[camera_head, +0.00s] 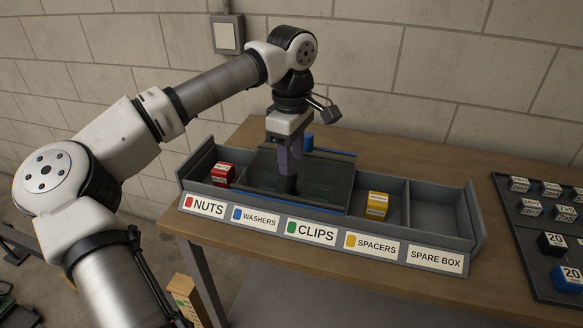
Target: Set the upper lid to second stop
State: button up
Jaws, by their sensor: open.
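A long grey bin (435,256) with labelled compartments stands on the bench. A dark grey-green lid (325,183) lies over its middle, across the washers and clips compartments. A blue edge (318,208) shows along its front, perhaps a second lid beneath; I cannot tell the layers apart clearly. A blue knob (308,143) stands at the back of the lid area. My gripper (290,186) is open and points down over the left middle of the lid. Its fingertips are low at the lid; whether they touch it, or a handle hidden between them, I cannot tell.
A red block (222,174) lies in the nuts compartment and a yellow block (377,205) in the spacers compartment. The spare box compartment looks empty. A dark tray (535,235) with several labelled blocks sits at right on the wooden bench (390,150). A wall stands behind.

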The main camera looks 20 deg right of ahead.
notch_tip(320, 180, up, 10)
jog(key=shift+b, duration=0.35)
